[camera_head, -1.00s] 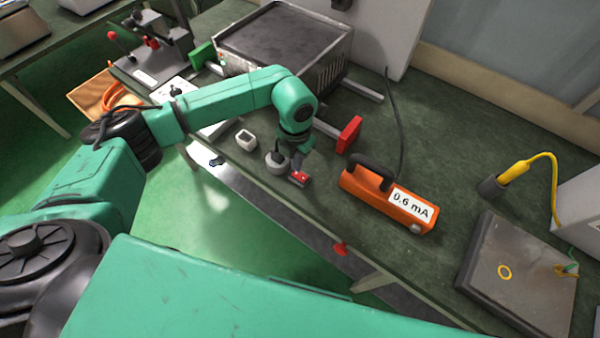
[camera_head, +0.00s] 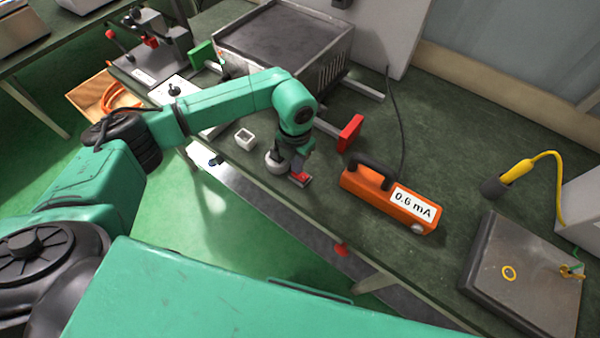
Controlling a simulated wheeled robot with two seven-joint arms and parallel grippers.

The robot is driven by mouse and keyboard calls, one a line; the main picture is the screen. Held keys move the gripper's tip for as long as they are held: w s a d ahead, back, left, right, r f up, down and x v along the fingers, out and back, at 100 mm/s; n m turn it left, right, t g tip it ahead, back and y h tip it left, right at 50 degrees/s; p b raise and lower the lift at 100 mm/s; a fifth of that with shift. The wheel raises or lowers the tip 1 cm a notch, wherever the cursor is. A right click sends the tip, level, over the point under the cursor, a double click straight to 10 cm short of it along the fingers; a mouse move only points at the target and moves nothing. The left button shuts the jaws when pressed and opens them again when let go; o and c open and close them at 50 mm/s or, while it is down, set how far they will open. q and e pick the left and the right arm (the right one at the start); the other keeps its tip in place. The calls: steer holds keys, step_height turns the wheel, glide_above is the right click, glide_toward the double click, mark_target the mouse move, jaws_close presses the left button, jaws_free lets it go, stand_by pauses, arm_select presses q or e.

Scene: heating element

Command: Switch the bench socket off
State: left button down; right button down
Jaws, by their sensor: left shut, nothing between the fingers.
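My left gripper (camera_head: 298,170) points down at the front edge of the bench, shut and empty. Its tip is at a small block with a red top (camera_head: 301,180), which looks like the bench socket's switch. The gripper partly covers this block, and I cannot tell contact or the switch's position. A round grey fitting (camera_head: 274,163) sits just left of the gripper, partly behind it. My right gripper is out of view.
An orange meter (camera_head: 365,193) reading 0.6 mA stands to the right. A red block (camera_head: 350,133) stands behind the gripper, and a small white cup-like piece (camera_head: 245,138) lies to its left. A red knob (camera_head: 341,249) is on the bench front. A metal-topped unit (camera_head: 285,45) stands at the back.

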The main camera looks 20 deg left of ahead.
arm_select(q)
steer(key=shift+f+b, duration=0.3)
steer(key=shift+f, duration=0.1)
steer(key=shift+r+p, duration=2.2)
steer(key=shift+r, duration=1.4)
steer(key=shift+f, duration=0.1)
